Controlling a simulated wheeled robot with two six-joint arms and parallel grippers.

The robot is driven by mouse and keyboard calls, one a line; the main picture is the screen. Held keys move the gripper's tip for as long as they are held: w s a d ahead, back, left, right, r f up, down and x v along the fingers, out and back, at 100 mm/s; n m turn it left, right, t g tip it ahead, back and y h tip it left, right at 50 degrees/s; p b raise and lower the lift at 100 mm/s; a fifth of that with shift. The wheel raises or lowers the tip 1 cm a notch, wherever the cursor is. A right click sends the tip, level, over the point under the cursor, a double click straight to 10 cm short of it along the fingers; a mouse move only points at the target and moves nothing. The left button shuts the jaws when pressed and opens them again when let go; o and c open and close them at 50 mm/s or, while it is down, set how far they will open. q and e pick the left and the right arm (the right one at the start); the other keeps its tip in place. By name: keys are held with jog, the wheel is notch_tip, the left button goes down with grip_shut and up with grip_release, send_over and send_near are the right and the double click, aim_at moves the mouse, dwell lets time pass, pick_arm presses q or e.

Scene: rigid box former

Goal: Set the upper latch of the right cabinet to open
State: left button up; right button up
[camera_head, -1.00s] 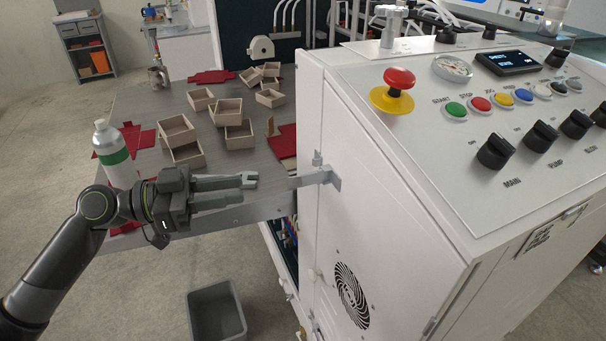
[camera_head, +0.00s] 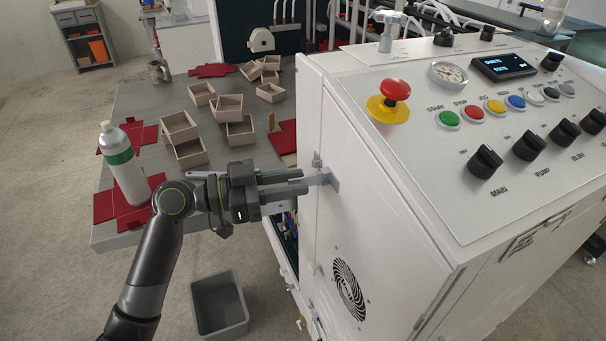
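The white right cabinet (camera_head: 385,215) fills the right side of the view. Its upper latch (camera_head: 332,180) is a grey metal piece at the door's left edge, with a flat bar pointing left. My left gripper (camera_head: 303,181) is at this bar from the left, with its two fingers pointing right and a gap between them. The fingertips overlap the bar's left end in the view; I cannot tell whether they touch it. The fingers hide part of the bar. My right gripper is not in view.
A grey table (camera_head: 120,235) behind my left arm holds several wooden boxes, red sheets and a white-green bottle (camera_head: 122,165). A grey bin (camera_head: 220,305) stands on the floor below. The cabinet's sloped top carries a red emergency button (camera_head: 396,89), coloured buttons and black knobs.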

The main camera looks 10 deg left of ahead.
pick_arm(q)
jog(key=shift+p+x, duration=0.3)
jog(key=shift+x, duration=0.95)
jog(key=shift+c, duration=0.3)
